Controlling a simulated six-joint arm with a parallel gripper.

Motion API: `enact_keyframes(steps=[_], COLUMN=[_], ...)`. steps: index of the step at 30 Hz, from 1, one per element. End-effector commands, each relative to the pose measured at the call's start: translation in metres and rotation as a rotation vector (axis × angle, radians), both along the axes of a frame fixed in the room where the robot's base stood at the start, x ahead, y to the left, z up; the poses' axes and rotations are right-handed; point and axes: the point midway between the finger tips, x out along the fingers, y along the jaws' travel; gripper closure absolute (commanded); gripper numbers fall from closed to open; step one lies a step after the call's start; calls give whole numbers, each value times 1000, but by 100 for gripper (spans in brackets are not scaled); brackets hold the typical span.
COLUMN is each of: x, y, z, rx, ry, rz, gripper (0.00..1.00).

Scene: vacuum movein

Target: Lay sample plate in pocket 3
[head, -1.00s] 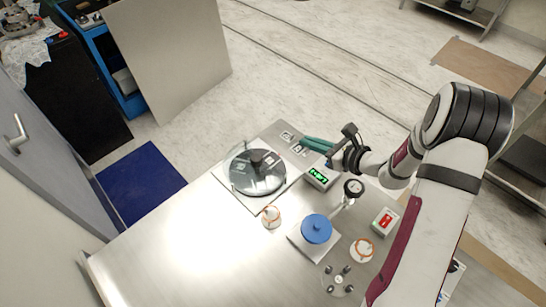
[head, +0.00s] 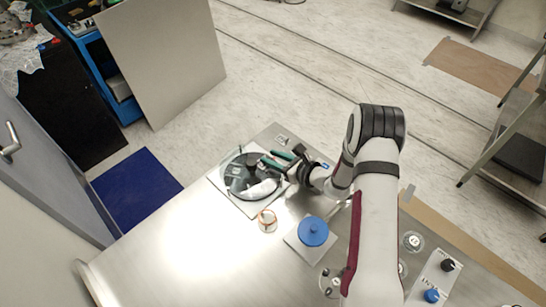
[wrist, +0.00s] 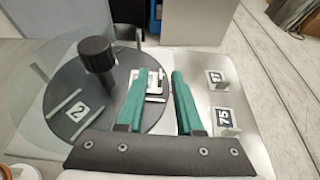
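A dark round turntable (head: 240,186) sits at the table's far left corner and also shows in the wrist view (wrist: 65,140). It has a black knob (wrist: 97,53), a label "2" (wrist: 79,112) and pairs of light rails. A clear glass disc (wrist: 28,72) overlaps it. My gripper (head: 268,159) is over the turntable, its green fingers (wrist: 157,62) apart. Below them a small pale metal piece with a dark square (wrist: 153,84), perhaps the sample plate, appears on the turntable, partly behind the left finger. It does not look clamped. I cannot read a pocket 3 label.
A blue-topped round object (head: 313,231) and a small orange-and-white ring (head: 267,220) stand nearby. The table's front left (head: 185,250) is clear.

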Motion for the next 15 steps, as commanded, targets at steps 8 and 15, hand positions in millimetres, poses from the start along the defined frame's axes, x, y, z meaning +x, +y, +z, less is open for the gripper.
enact_keyframes(steps=[8,15], x=[-1,-28], y=[-2,-31], z=[2,18], rx=[1,0], ry=[-1,-1], rz=[0,-5], gripper=[65,65])
